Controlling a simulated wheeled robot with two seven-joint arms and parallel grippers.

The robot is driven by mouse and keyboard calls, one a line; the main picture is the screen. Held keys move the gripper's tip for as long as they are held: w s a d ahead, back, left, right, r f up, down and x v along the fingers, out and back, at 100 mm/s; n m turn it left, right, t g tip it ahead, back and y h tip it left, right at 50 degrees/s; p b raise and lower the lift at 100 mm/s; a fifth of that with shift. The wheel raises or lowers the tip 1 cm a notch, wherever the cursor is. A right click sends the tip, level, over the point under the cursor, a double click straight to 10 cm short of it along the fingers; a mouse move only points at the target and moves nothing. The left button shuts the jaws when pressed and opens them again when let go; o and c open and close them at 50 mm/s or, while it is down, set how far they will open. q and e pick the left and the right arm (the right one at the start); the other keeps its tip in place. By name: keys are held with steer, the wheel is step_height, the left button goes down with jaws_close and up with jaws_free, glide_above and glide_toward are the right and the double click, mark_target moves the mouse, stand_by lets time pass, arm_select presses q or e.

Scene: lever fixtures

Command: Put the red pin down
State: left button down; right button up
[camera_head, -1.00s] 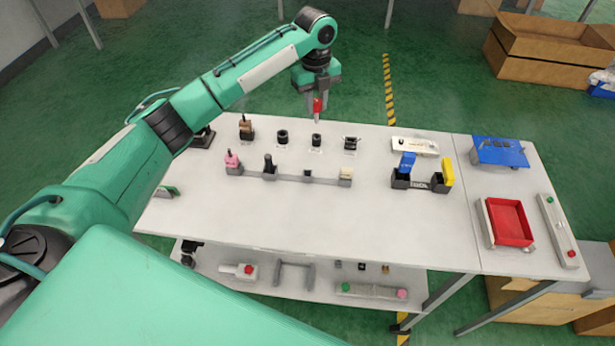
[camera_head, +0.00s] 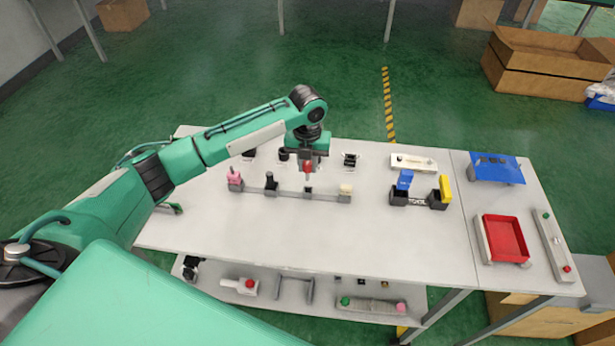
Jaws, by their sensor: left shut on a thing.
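The red pin (camera_head: 307,168) is held upright between the fingers of my left gripper (camera_head: 308,166), which is shut on it. A pale lower part of the pin points down toward a small dark socket (camera_head: 308,190) on the long grey rail fixture (camera_head: 290,194). I cannot tell whether the pin's lower end touches the socket. The rail also carries a pink piece (camera_head: 235,175), a black piece (camera_head: 270,181) and a cream piece (camera_head: 346,189). My right gripper is not in view.
Behind the rail stand black holders (camera_head: 350,160), some partly hidden by my arm. To the right are a black holder with blue and yellow pieces (camera_head: 420,198), a white plate (camera_head: 413,162), a blue fixture (camera_head: 496,168) and a red tray (camera_head: 505,239). The front tabletop (camera_head: 290,235) is clear.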

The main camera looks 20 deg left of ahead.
mark_target(308, 180)
arm_select(q)
step_height(308, 180, down, 3)
steer(key=shift+r, duration=0.15)
step_height(308, 180, down, 3)
steer(key=shift+f+p, duration=0.1)
steer(key=shift+p, duration=0.45)
steer(key=shift+f, duration=0.45)
steer(key=shift+f, duration=0.15)
steer(key=c, duration=1.2)
jaws_free()
